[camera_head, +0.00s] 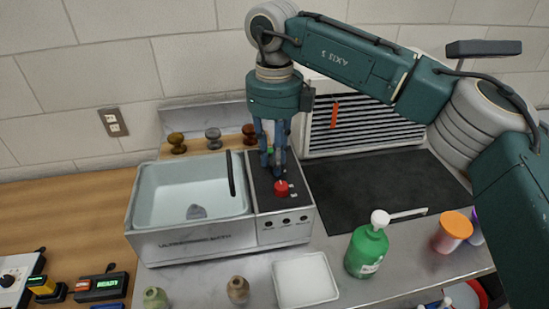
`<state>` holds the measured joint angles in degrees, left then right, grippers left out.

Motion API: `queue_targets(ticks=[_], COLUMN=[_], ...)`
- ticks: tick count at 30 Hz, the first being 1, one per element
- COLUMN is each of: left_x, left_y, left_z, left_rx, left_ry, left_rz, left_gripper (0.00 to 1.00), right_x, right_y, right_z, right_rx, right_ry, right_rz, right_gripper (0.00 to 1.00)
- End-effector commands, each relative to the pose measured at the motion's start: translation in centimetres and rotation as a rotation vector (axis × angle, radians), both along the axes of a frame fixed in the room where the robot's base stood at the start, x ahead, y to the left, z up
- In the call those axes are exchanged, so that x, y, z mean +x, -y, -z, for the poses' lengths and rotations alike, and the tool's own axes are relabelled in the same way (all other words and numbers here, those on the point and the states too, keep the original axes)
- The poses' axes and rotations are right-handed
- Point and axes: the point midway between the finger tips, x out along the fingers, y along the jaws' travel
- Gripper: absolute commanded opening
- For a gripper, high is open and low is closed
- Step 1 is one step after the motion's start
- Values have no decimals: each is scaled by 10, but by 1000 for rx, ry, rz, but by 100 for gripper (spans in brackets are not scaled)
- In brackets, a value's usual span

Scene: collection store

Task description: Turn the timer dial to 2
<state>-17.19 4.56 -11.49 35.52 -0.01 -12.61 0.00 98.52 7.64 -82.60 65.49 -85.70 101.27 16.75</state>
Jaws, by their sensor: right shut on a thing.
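The ultrasonic bath (190,246) stands on the bench, with an open pale basin at left and a dark control panel (262,203) at right. My right gripper (274,171) reaches straight down from above onto the back half of this panel. Its fingers are closed around the timer dial, which they mostly hide, so its pointer and marks cannot be read. A red knob (282,188) sits on the panel just in front of the fingers. My left gripper is not in view.
A green pump bottle (367,252), an orange-lidded jar (453,231) and a white tray (305,281) stand in front and at right. Several small pots (213,138) stand behind the bath. A dark mat (375,195) right of the bath is largely clear.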

Motion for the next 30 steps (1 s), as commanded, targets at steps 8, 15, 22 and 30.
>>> queue_targets(ticks=[8, 15, 22, 30], left_x=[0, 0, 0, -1], left_y=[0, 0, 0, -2], left_z=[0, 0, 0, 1], left_rx=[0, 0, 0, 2], left_ry=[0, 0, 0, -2], left_rz=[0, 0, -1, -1], left_gripper=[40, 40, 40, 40], right_x=[1, 2, 1, 1], right_y=[0, 0, 0, 0], right_z=[-3, -3, -2, -11], right_rx=[3, 2, 1, 2], right_ry=[6, 7, 4, 5], right_rz=[17, 17, 15, 15], right_gripper=[0, 24, 41, 41])
